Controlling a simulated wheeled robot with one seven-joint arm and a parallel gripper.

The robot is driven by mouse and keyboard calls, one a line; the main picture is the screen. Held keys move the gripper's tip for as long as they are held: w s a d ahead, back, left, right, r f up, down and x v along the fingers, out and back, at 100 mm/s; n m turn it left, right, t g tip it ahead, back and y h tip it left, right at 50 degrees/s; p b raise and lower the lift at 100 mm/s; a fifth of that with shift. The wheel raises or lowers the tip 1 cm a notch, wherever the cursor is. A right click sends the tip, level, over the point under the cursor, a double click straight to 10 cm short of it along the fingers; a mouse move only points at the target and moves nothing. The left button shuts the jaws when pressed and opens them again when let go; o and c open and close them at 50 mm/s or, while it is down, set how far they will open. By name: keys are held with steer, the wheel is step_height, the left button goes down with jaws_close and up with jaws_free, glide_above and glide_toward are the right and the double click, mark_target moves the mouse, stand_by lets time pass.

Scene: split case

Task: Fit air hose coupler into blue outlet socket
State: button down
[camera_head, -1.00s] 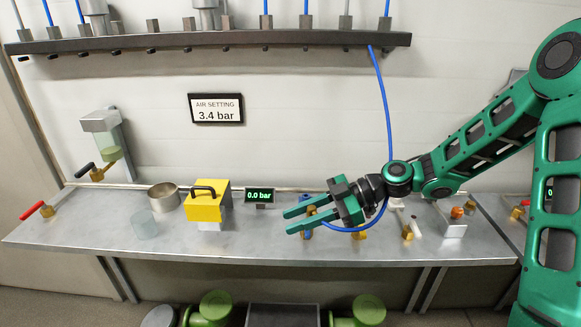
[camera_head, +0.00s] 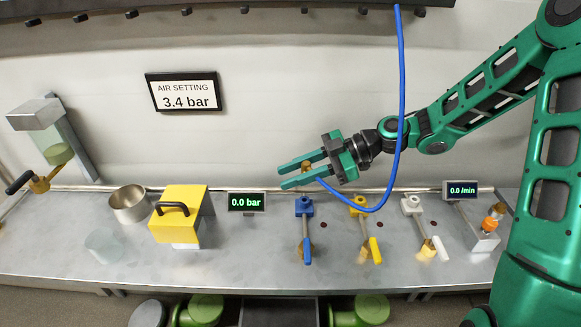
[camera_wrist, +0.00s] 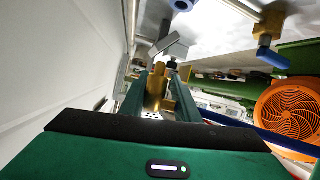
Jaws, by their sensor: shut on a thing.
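My gripper (camera_head: 282,176) is shut on the brass air hose coupler (camera_head: 307,166), which sits between its two green fingers. The blue air hose (camera_head: 401,90) hangs from above and loops up to the coupler. The blue outlet socket (camera_head: 304,207) stands on the bench, below and apart from the gripper, with a brass valve and blue lever in front. In the wrist view the brass coupler (camera_wrist: 157,85) shows between the fingers. A blue part on brass fittings shows at upper right there; I cannot tell which part it is.
Yellow (camera_head: 358,206) and white (camera_head: 411,204) outlets stand right of the blue one. Left are a 0.0 bar display (camera_head: 247,201), yellow box (camera_head: 183,215), metal cup (camera_head: 130,204) and clear beaker (camera_head: 104,245). The wall sign (camera_head: 184,92) reads 3.4 bar.

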stand_by(0.3)
steer(key=shift+r+m, duration=0.1)
steer(key=shift+m, duration=0.2)
steer(key=shift+f, duration=2.9)
steer(key=shift+s+f, duration=0.15)
steer(key=shift+f, duration=1.15)
stand_by(1.1)
stand_by(0.3)
steer(key=c, duration=1.3)
jaws_free()
steer(key=v, duration=1)
steer(key=shift+w+d+r, duration=0.1)
steer(key=shift+w+d, duration=0.15)
steer(key=shift+d, duration=0.1)
